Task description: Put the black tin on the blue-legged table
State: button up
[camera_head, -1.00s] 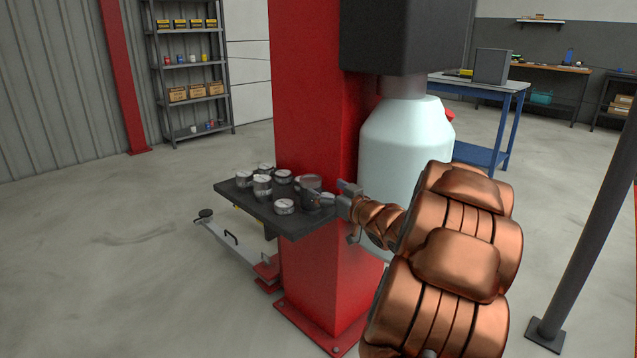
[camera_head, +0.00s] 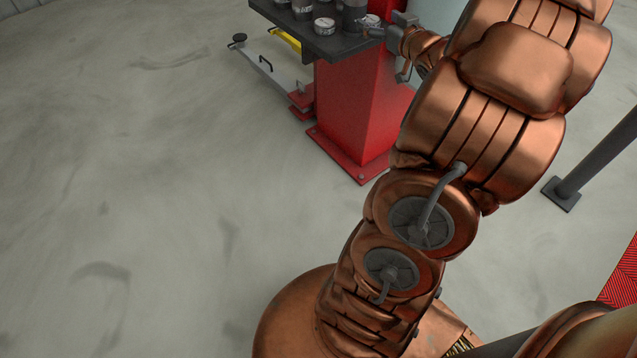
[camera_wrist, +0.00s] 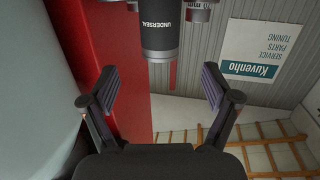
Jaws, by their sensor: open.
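The black tin (camera_wrist: 161,28), lettered "UNDERSEAL", shows at the top of the wrist view, centred between the fingers and beyond their tips. In the head view the dark tin (camera_head: 354,16) stands at the right end of a dark shelf (camera_head: 330,46) on a red post, partly cut off by the top edge. My gripper (camera_wrist: 159,84) is open and empty, with both fingers apart in the wrist view. In the head view my gripper (camera_head: 376,33) is close beside the tin; whether they touch cannot be told. The blue-legged table is out of view now.
Several silver-lidded tins, one a short tin (camera_head: 324,26), share the shelf. The red post (camera_head: 355,115) stands under it. A low grey floor arm (camera_head: 270,68) lies left of the post. A dark post (camera_head: 600,155) stands at right. The floor at left is clear.

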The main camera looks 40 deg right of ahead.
jog(key=a+f+g, duration=0.1)
jog(key=a+g, duration=0.1)
jog(key=w+a+f+g+h, duration=0.1)
jog(key=a+f, duration=0.1)
jog(key=w+a+f+g, duration=0.1)
jog(key=a+f+g, duration=0.1)
jog(key=shift+f+m+g, duration=0.15)
jog(key=shift+m+g, duration=0.15)
jog(key=s+a+f+g+y, duration=0.1)
jog(key=s+a+f+g, duration=0.1)
jog(key=s+a, duration=0.4)
jog(key=s+a+f+g+y, duration=0.1)
jog(key=s+a+g, duration=0.3)
jog(key=a, duration=0.6)
jog(key=s+a+f+n+g+y, duration=0.1)
jog(key=s+a+f+g, duration=0.3)
jog(key=s+a, duration=0.3)
jog(key=shift+s+a, duration=0.3)
jog(key=shift+a, duration=0.8)
jog(key=s+a+r+n+g+y, duration=0.1)
jog(key=s+a+g, duration=0.3)
jog(key=s+a, duration=0.6)
jog(key=s+n+y, duration=0.1)
jog(key=s, duration=0.2)
jog(key=shift+a+r, duration=0.15)
jog(key=shift+a, duration=0.1)
